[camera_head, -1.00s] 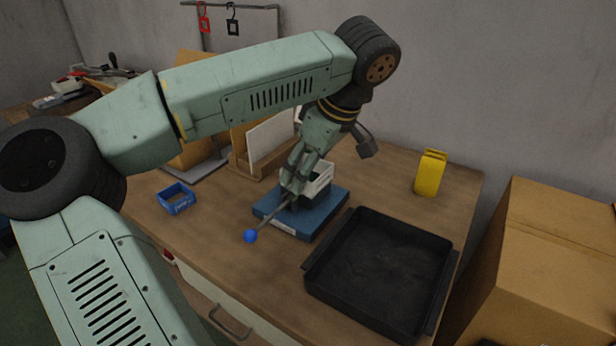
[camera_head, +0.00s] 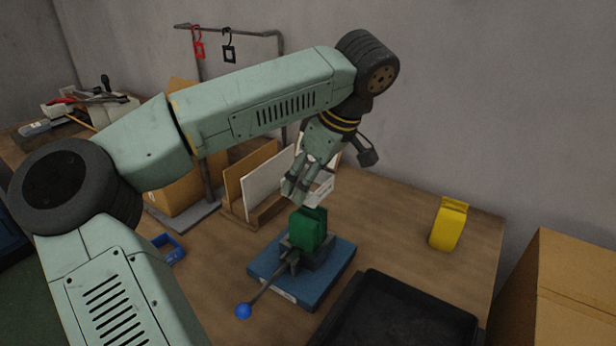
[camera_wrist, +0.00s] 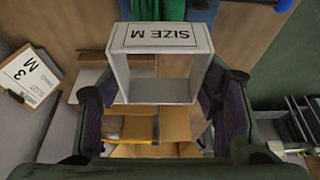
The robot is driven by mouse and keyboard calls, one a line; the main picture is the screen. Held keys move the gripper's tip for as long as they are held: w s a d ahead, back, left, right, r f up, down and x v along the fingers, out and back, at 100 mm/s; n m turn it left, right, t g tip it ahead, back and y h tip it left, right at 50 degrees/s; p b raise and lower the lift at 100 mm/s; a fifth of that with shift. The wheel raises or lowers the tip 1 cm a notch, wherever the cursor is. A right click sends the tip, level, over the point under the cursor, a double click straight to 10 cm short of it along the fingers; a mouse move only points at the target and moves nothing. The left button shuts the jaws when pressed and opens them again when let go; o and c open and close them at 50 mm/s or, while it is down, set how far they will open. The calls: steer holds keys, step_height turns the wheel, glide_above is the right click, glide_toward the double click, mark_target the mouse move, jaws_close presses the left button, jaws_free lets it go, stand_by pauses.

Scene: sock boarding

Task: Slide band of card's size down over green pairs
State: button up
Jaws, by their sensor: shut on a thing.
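My gripper (camera_head: 308,188) is shut on a white band (camera_head: 322,190), a hollow rectangular sleeve. In the wrist view the band (camera_wrist: 160,38) reads "SIZE M", upside down, between my fingers. The green pairs (camera_head: 308,229) stand upright in a dark holder on a blue base (camera_head: 266,268). The band is above them and apart from them in the head view. Part of the green (camera_wrist: 192,10) shows at the top of the wrist view, beyond the band. A white card (camera_wrist: 30,76) reading "3 M" is at the left of the wrist view.
A lever with a blue knob (camera_head: 243,311) sticks out from the base. A black tray (camera_head: 395,315) is at front right. Upright boards (camera_head: 268,184) stand behind the base.

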steer(key=shift+f+b, duration=4.15)
steer(key=shift+f, duration=1.85)
steer(key=o, duration=0.8)
steer(key=shift+o, duration=0.2)
